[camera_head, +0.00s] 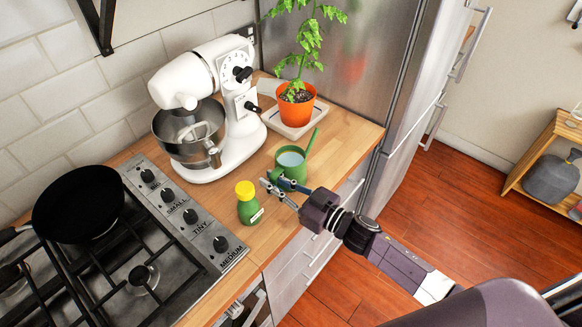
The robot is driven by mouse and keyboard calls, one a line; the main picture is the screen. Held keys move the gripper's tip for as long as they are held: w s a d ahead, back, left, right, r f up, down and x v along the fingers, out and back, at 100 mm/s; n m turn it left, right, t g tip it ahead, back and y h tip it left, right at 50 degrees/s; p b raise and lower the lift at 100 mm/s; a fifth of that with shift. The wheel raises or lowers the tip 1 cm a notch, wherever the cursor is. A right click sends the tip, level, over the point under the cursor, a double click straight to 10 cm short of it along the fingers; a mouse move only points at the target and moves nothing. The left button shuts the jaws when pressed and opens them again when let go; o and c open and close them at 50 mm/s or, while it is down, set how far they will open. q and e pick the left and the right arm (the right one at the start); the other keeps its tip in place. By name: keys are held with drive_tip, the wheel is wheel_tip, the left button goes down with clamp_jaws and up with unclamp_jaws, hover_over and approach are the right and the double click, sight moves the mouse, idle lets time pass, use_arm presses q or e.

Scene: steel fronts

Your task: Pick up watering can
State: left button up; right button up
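The watering can (291,164) is a small green pot with a pale inside and a thin spout pointing up and to the right. It stands upright on the wooden counter. My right gripper (268,180) reaches in from the right and is at the near, lower-left side of the can. Its two fingers look spread apart, and they overlap part of the can in the picture. I cannot tell whether they touch it. My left gripper is not in view.
A green bottle with a yellow cap (248,203) stands close left of the gripper. A white stand mixer (209,110) and an orange potted plant (296,106) are behind. The stove (130,250) with a black pan (78,204) is at left; a steel fridge (370,60) bounds the back right.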

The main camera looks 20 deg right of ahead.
drive_tip(key=shift+c, duration=0.5)
clamp_jaws()
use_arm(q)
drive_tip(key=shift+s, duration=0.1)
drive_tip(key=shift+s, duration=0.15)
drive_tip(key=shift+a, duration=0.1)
use_arm(e)
drive_tip(key=shift+r, duration=0.1)
drive_tip(key=shift+r, duration=0.1)
drive_tip(key=shift+r, duration=0.1)
wheel_tip(320, 180, up, 19)
drive_tip(key=shift+r, duration=0.2)
idle(0.7)
